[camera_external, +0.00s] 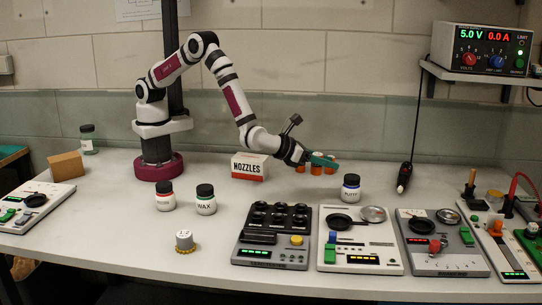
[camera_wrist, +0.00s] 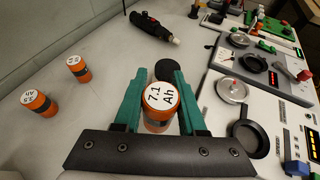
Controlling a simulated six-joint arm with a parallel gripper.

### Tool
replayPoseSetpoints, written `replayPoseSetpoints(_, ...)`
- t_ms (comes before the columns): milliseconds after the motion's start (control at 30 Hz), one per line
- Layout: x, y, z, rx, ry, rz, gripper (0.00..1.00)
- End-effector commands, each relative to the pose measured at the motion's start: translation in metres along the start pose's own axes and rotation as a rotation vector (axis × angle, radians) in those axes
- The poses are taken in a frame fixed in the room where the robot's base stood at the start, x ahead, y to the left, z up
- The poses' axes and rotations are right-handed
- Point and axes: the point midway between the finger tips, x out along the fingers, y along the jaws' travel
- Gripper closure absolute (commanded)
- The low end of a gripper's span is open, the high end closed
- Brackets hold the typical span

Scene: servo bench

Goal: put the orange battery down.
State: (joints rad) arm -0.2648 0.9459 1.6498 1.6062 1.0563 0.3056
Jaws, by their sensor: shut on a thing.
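My gripper (camera_external: 322,160) reaches low over the bench at the back, right of the NOZZLES box. In the wrist view, its green fingers (camera_wrist: 159,82) are shut on an orange battery (camera_wrist: 158,118) with a white top reading 7.1 Ah. The battery looks upright; whether its base touches the bench is hidden. Two other orange batteries (camera_wrist: 38,103) (camera_wrist: 78,68) stand upright to the left in the wrist view, apart from the fingers. In the external view the orange batteries cluster under the fingers, and I cannot tell surely which is the held one.
The PUTTY jar (camera_external: 350,188) stands just right of my gripper. The NOZZLES box (camera_external: 249,167) is to the left. Panels (camera_external: 360,240) with pans and switches line the front. A dark screwdriver-like tool (camera_external: 404,177) lies to the right. Bare bench surrounds the batteries at the back.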

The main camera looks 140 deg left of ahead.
Motion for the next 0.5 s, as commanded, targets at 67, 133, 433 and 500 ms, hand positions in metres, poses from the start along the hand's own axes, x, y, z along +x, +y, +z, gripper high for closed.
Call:
replayPoseSetpoints(67,0.044,0.013,0.022,-0.032,-0.001,0.047,1.0)
replayPoseSetpoints(133,0.076,0.024,0.04,-0.048,-0.002,0.075,1.0)
replayPoseSetpoints(433,0.139,0.06,0.074,-0.07,-0.017,0.114,1.0)
replayPoseSetpoints(500,0.156,0.074,0.069,-0.07,-0.017,0.116,1.0)
